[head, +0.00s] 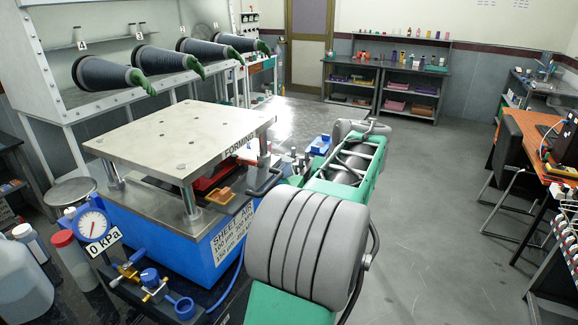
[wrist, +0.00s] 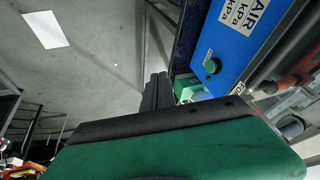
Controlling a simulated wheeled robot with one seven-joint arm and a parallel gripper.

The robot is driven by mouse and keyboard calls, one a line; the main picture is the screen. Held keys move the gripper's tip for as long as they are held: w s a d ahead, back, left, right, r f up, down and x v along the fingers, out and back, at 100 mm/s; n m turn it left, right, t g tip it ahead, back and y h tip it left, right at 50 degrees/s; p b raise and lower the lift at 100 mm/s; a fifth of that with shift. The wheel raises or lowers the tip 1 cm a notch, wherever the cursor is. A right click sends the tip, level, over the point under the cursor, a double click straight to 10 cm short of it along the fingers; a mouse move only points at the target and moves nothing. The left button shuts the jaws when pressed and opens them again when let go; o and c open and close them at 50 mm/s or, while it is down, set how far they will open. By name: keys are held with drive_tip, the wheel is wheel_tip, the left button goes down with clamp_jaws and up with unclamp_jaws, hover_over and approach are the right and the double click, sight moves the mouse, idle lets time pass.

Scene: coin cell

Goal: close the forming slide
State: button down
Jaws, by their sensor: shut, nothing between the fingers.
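The forming press has a pale top plate (head: 180,135) marked FORMING, on posts above a blue base (head: 190,250). Between plate and base is a red slide (head: 212,177) with an orange block (head: 220,196) at its front. The slide's front part shows near the front edge of the base, and its rear is hidden under the plate. My gripper (wrist: 159,78) is shut and empty in the wrist view. Its dark fingers lie side by side, left of the blue base (wrist: 232,45) and apart from the slide. My arm hides the fingers in the head view.
A gauge (head: 92,226) reading 0 kPa and blue-yellow valves (head: 150,280) stand at the press's front left. A green button (wrist: 212,66) sits on the base. An orange-topped bench (head: 540,155) stands at right. The floor (head: 440,200) between is clear.

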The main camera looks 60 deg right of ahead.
drive_tip(key=w+d+r+m+t, duration=0.15)
drive_tip(key=w+r, duration=0.35)
drive_tip(key=r, duration=0.6)
drive_tip(key=w+d+f, duration=0.2)
drive_tip(key=w+f, duration=0.6)
drive_tip(key=shift+w+d+f+m+h, duration=0.15)
drive_tip(key=shift+w+d+m+h, duration=0.1)
drive_tip(key=shift+m+h, duration=0.15)
drive_tip(key=shift+p, duration=0.35)
